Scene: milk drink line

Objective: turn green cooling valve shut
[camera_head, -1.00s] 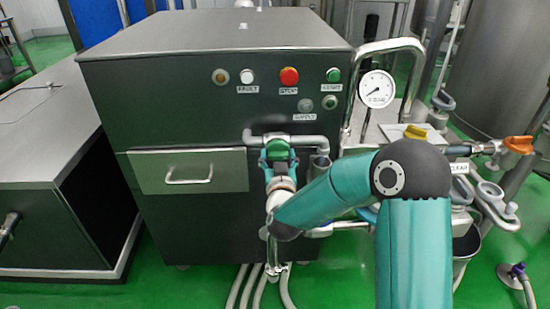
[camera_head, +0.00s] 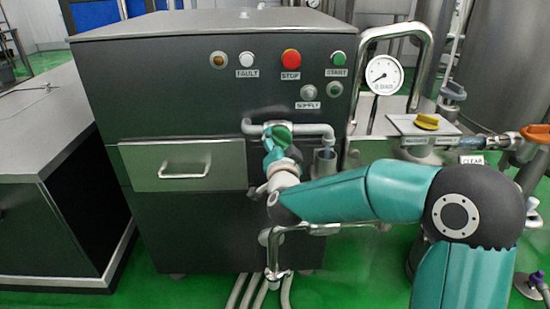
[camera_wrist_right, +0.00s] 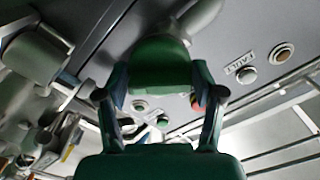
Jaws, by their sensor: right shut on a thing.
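The green cooling valve handle (camera_head: 282,136) sits on the grey pipe (camera_head: 308,128) on the front of the dark machine. My right gripper (camera_head: 273,143) is at the handle, with its arm coming in from the right. In the right wrist view the green handle (camera_wrist_right: 160,62) lies between the two fingers of my right gripper (camera_wrist_right: 160,90), which are shut on it. The handle looks tilted in the head view. The gripper and wrist hide part of the valve. My left gripper is not in view.
A drawer (camera_head: 180,166) is left of the valve. The red stop button (camera_head: 291,59) and green start button (camera_head: 338,58) are above it. A pressure gauge (camera_head: 384,75) and a yellow valve handle (camera_head: 427,122) are to the right. A grey cup-like holder (camera_head: 325,161) is close beside my wrist.

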